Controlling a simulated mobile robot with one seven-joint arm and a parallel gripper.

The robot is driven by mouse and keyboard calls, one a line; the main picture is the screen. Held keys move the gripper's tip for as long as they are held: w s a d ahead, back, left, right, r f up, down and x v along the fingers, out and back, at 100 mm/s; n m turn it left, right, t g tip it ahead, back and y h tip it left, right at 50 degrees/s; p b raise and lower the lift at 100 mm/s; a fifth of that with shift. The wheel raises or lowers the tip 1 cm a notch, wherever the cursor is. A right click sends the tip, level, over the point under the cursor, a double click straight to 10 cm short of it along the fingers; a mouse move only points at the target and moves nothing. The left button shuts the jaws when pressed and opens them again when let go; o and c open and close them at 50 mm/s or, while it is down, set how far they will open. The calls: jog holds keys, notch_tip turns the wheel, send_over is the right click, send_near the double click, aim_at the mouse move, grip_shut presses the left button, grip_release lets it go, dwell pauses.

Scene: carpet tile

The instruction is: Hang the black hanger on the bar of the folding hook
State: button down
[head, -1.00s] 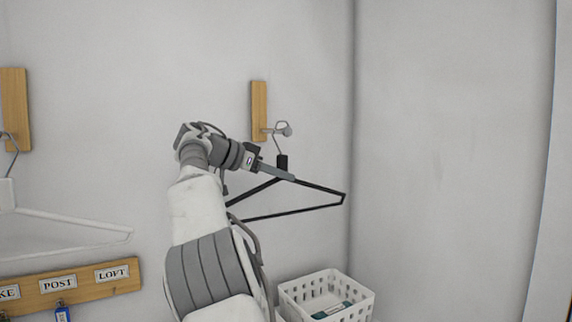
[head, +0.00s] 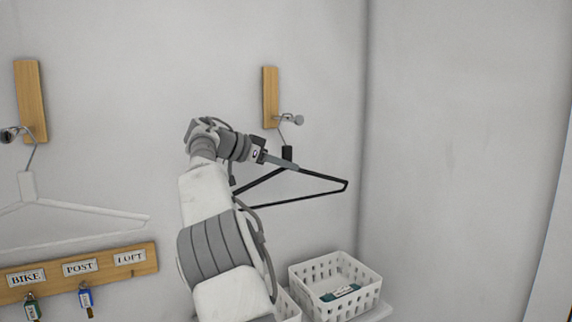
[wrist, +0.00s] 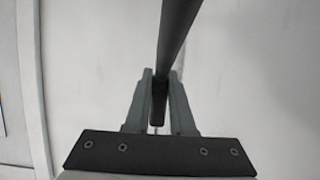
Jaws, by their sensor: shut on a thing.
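The black hanger (head: 322,178) is in front of the wall in the head view, its triangular frame spread to the right and its thin metal hook pointing up. The folding hook (head: 292,119) has a metal bar and round knob on a wooden plate (head: 270,97). The hanger's hook top overlaps the bar in the picture; I cannot tell whether it rests on it. My gripper (head: 292,166) is shut on the hanger's sloping arm, just below its dark neck. In the wrist view, the fingers (wrist: 160,88) flank the black hanger bar (wrist: 178,35).
A white hanger (head: 85,210) hangs from another wall hook (head: 12,133) at left. A wooden key rack (head: 80,270) with labels and keys is below it. A white basket (head: 335,290) stands low at right, near the wall corner. The right wall is bare.

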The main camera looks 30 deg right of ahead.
jog(key=c, duration=0.7)
grip_release()
jog(key=shift+a, duration=0.1)
jog(key=p+v, duration=0.1)
jog(key=v, duration=0.9)
jog(key=shift+w+r, duration=0.1)
jog(key=shift+r, duration=0.1)
jog(key=shift+v, duration=0.85)
jog(key=s+d+f+n+t+y+b, duration=0.3)
jog(key=s+f+n+y, duration=0.35)
jog(key=s, duration=0.35)
jog(key=s+a+f+n+t+y+b, duration=0.1)
jog(key=s+a+f+n+y, duration=0.1)
jog(key=s+a+f+n, duration=0.2)
jog(key=s+a+f+n+t+y+b, duration=0.1)
jog(key=s+a+f+n, duration=0.3)
jog(key=s+a+f, duration=0.5)
jog(key=s+a+f+n+t+y+b, duration=0.1)
jog(key=s+a+f+n+y+b, duration=0.1)
jog(key=s+a+f+n+y, duration=0.2)
jog(key=shift+s+a+f, duration=0.55)
jog(key=shift+s+f, duration=0.65)
jog(key=shift+s, duration=0.25)
jog(key=shift+s+a+f, duration=0.55)
jog(key=shift+s+f, duration=0.65)
jog(key=shift+s, duration=0.25)
jog(key=shift+s+a+f, duration=0.6)
jog(key=shift+s+f, duration=0.65)
jog(key=shift+s, duration=0.15)
